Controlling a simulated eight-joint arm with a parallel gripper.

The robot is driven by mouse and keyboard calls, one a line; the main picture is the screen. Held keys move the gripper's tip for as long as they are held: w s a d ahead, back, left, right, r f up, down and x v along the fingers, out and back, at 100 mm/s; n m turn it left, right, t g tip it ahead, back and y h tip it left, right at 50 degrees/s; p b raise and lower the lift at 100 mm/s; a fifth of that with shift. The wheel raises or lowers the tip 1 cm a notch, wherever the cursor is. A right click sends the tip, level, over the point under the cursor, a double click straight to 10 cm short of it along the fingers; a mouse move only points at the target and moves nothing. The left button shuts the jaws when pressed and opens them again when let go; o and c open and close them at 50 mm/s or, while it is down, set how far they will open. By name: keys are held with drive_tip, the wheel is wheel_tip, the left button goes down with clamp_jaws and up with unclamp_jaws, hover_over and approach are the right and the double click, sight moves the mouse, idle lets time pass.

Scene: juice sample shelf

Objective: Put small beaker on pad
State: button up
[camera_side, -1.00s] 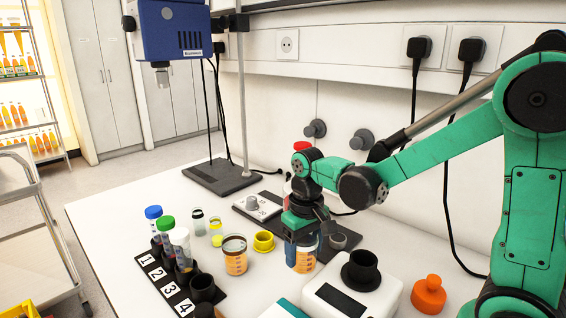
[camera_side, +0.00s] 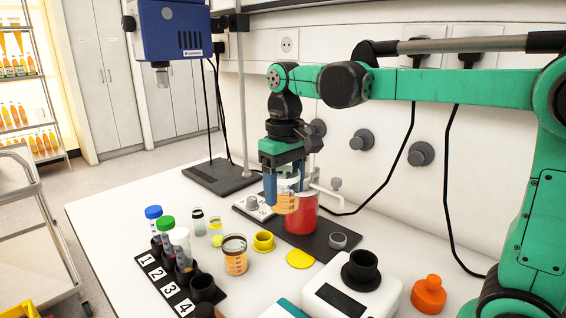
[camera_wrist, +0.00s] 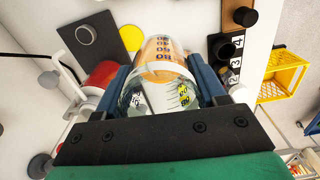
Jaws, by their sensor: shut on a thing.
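My gripper (camera_side: 284,180) is shut on a clear beaker (camera_side: 288,200) with orange contents and printed marks. In the wrist view the beaker (camera_wrist: 160,72) sits between the two blue fingers. A flat yellow round pad (camera_side: 300,258) lies bare on the white table, lower and to the right of the beaker. It also shows in the wrist view (camera_wrist: 132,38). A second beaker with orange liquid (camera_side: 235,258) stands on the table to the left.
The red vessel stands on a dark plate (camera_side: 325,246) with a grey knob. A yellow ring (camera_side: 263,241) and two small vials (camera_side: 199,222) are left of the pad. A numbered black rack (camera_side: 160,280) holds capped tubes. A white device (camera_side: 350,295) stands at the front right.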

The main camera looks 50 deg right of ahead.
drive_tip(key=shift+w+a+f+n, duration=0.4)
drive_tip(key=shift+w+a+f, duration=0.1)
drive_tip(key=shift+w+f, duration=0.15)
drive_tip(key=s+d+r+m, duration=0.2)
drive_tip(key=s+d+r, duration=0.1)
drive_tip(key=s, duration=0.1)
wheel_tip(320, 180, down, 19)
drive_tip(key=shift+s+f, duration=0.1)
drive_tip(key=shift+s, duration=0.05)
drive_tip(key=shift+f, duration=0.1)
drive_tip(key=o, duration=1.4)
